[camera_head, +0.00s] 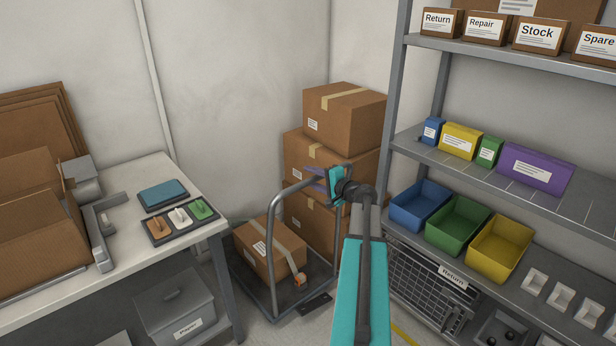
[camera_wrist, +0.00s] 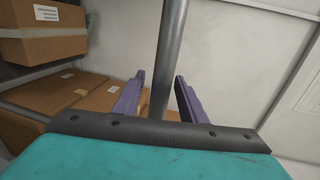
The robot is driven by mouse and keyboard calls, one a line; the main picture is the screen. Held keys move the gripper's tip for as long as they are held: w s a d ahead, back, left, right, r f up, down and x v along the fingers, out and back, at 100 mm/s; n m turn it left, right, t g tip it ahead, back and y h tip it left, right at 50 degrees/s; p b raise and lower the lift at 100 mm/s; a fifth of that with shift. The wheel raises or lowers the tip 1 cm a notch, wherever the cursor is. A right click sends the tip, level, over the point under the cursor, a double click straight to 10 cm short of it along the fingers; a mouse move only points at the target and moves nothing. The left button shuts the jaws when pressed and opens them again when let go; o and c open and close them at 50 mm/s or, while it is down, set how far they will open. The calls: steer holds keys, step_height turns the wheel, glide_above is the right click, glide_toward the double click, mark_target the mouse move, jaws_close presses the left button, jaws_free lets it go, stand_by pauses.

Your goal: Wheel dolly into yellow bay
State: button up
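The dolly (camera_head: 272,255) stands on the floor between the workbench and the shelf rack, its grey tube handle rising at the front. My gripper (camera_head: 316,182) is at the upper part of the handle, partly hidden by my wrist. In the wrist view, the purple fingers (camera_wrist: 160,95) are apart, with a grey tube (camera_wrist: 167,60) between them and gaps on both sides. A short yellow floor line (camera_head: 403,335) shows at the bottom; the rest of any yellow bay is out of view.
Stacked cardboard boxes (camera_head: 342,112) stand behind the dolly against the wall. The workbench (camera_head: 125,225) is close on the left, with a grey bin (camera_head: 175,300) below. The shelf rack (camera_head: 395,130) stands on the right with colored bins. Little free floor shows.

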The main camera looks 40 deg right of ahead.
steer(key=shift+x, duration=1)
jaws_close()
stand_by(0.8)
steer(key=shift+s+a, duration=0.1)
steer(key=shift+a, duration=0.05)
